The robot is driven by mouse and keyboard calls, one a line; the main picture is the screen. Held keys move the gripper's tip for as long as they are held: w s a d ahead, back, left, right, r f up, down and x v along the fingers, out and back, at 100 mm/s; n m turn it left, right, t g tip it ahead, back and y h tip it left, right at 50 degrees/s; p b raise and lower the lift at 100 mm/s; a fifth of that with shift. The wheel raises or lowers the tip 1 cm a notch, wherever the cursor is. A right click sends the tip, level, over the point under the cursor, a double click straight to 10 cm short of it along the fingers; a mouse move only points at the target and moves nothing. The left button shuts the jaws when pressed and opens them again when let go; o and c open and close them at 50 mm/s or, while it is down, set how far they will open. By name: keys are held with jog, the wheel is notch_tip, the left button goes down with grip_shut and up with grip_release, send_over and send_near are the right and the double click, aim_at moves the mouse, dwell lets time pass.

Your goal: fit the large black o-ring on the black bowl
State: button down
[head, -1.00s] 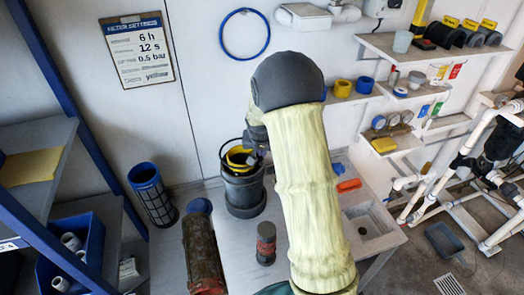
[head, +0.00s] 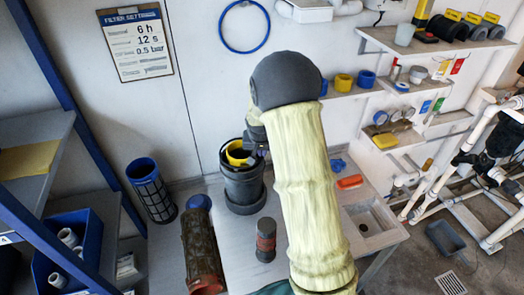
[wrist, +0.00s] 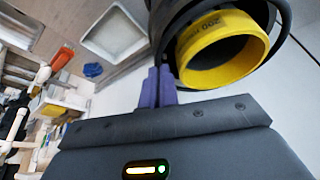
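The black bowl (head: 243,192) stands upright on the bench in the head view, with a yellow cup-like part (head: 238,154) inside its mouth. That yellow part (wrist: 222,50) fills the upper right of the wrist view, marked "200". The large black o-ring (head: 221,152) is a thin dark loop at the bowl's mouth, around the yellow part. It also shows as a thin dark arc in the wrist view (wrist: 290,33). My gripper's purple fingers (wrist: 161,86) are close together at the bowl's edge, shut on the o-ring. Whether the ring touches the rim all round is hidden.
A dark red-banded cylinder (head: 266,240) stands in front of the bowl. A rusty tube (head: 203,250) and a blue-rimmed mesh basket (head: 152,190) are to the left. A sink (head: 368,222) and an orange block (head: 349,182) lie right. A blue ring (head: 245,48) hangs on the wall.

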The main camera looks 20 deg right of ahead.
jog(key=shift+f+b, duration=0.55)
jog(key=shift+f, duration=0.2)
jog(key=c, duration=1.6)
grip_release()
jog(key=b+v, duration=0.3)
jog(key=v, duration=1.4)
jog(key=shift+r, duration=0.2)
jog(key=shift+s+f, duration=0.1)
jog(key=shift+s, duration=0.05)
jog(key=s+a+f+n, duration=0.1)
jog(key=s+f, duration=0.3)
jog(key=s, duration=0.2)
jog(key=s+a+f+n+g+y, duration=0.1)
jog(key=s+f+n, duration=0.1)
jog(key=s+f, duration=0.2)
jog(key=s+a+f+n, duration=0.1)
jog(key=s+f, duration=0.2)
jog(key=s, duration=0.7)
jog(key=shift+s+a+f+n+g+y, duration=0.1)
jog(key=shift+a+f+n+g+y, duration=0.2)
jog(key=shift+f, duration=0.1)
